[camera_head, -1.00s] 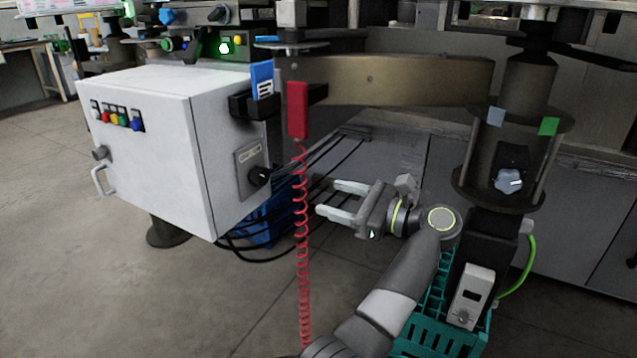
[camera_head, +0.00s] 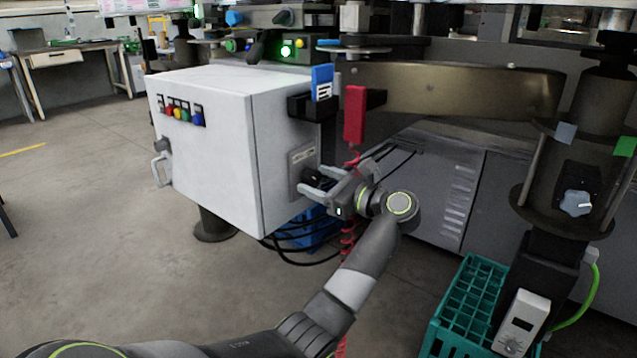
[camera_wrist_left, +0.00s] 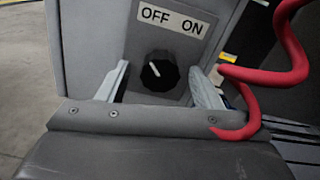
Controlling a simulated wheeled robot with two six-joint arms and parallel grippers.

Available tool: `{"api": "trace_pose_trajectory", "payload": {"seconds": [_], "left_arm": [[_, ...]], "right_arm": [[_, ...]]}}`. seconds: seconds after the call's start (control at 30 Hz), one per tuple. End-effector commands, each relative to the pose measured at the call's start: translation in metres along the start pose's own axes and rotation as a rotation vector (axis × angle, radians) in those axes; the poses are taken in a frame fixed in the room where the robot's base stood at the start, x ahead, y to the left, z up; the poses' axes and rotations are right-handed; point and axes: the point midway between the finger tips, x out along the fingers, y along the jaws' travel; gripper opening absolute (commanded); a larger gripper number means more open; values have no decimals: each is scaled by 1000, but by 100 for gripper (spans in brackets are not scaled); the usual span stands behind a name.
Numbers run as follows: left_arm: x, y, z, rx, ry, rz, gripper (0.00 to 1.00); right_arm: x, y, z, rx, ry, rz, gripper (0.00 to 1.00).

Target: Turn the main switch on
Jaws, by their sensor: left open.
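The main switch is a black round knob (camera_wrist_left: 160,72) on a grey plate under an "OFF ON" label (camera_wrist_left: 174,19) in the left wrist view. Its white pointer line leans up and left, towards OFF. In the head view the switch plate (camera_head: 303,157) is on the right side of the white cabinet (camera_head: 205,165), and the knob is hard to make out behind my fingers. My left gripper (camera_head: 310,184) is open in front of the plate. In the wrist view the knob shows between its two fingers (camera_wrist_left: 160,88); I cannot tell whether they touch it. My right gripper is not in view.
A red coiled cord (camera_wrist_left: 285,50) passes close to the right finger and hangs from a red block (camera_head: 354,114). Black cables (camera_head: 290,252) and a blue crate (camera_head: 318,232) lie below the cabinet. A teal crate (camera_head: 465,305) stands at lower right. Floor at left is clear.

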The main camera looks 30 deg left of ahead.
Motion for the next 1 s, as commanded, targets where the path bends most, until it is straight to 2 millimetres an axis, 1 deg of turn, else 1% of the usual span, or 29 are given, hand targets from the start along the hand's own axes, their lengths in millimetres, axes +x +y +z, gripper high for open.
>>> {"api": "trace_pose_trajectory", "payload": {"seconds": [0.1, 0.33, 0.37, 0.6, 0.7, 1.0], "left_arm": [[5, 0, 0, 0, 1, -1, 59], [5, 0, 0, 0, 1, -1, 59], [5, 0, 0, 0, 1, -1, 57], [5, 0, 0, 0, 1, -1, 25], [5, 0, 0, 0, 1, -1, 15], [4, 0, 1, 19, 1, -1, 15]], "right_arm": [[0, 0, 0, 1, 5, 4, 32], [1, 0, 0, 2, 11, 5, 32], [1, 0, 0, 2, 11, 5, 32], [1, 0, 0, 2, 9, 5, 32], [1, 0, 1, 2, 8, 4, 32], [2, 0, 0, -1, -3, -2, 32]]}}
